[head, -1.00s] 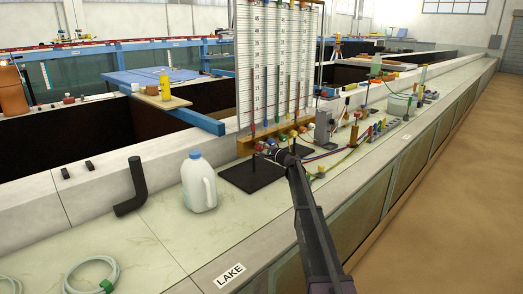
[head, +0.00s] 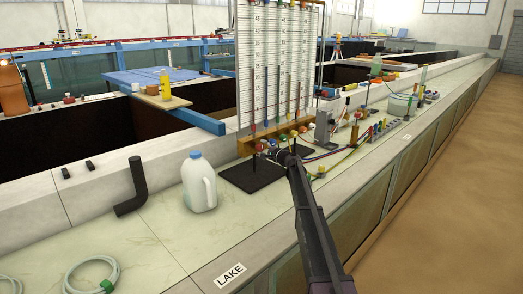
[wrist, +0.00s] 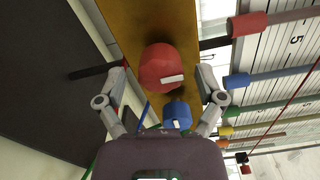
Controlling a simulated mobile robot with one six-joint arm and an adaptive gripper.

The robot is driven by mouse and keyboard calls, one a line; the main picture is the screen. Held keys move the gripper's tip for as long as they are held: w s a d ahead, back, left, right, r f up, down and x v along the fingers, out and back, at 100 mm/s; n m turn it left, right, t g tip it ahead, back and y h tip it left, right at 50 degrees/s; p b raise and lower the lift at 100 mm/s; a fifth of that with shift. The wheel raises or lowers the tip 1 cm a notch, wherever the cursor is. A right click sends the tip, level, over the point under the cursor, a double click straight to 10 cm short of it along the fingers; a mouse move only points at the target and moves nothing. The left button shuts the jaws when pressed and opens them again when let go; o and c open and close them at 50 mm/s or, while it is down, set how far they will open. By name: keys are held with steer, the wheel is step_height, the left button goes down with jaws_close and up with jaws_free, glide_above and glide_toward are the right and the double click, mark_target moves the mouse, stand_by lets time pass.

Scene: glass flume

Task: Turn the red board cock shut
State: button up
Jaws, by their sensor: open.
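The red board cock (wrist: 165,65) is a round red knob with a white mark, on the wooden rail at the foot of the scale board. In the wrist view my gripper (wrist: 162,78) is open, with one finger to each side of the red cock and a visible gap to it. A blue cock (wrist: 177,114) with a white mark sits just below the red one, also between the fingers. In the head view my gripper (head: 274,154) is at the board's foot, and its fingers are too small there to make out.
The scale board (head: 281,62) stands upright with coloured tubes. A black plate (head: 252,175) with an upright rod lies in front. A white jug (head: 199,186) stands to the left. Several fittings and hoses crowd the bench to the right.

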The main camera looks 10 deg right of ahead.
steer(key=v, duration=1.1)
steer(key=shift+s+d, duration=0.15)
steer(key=shift+s, duration=0.15)
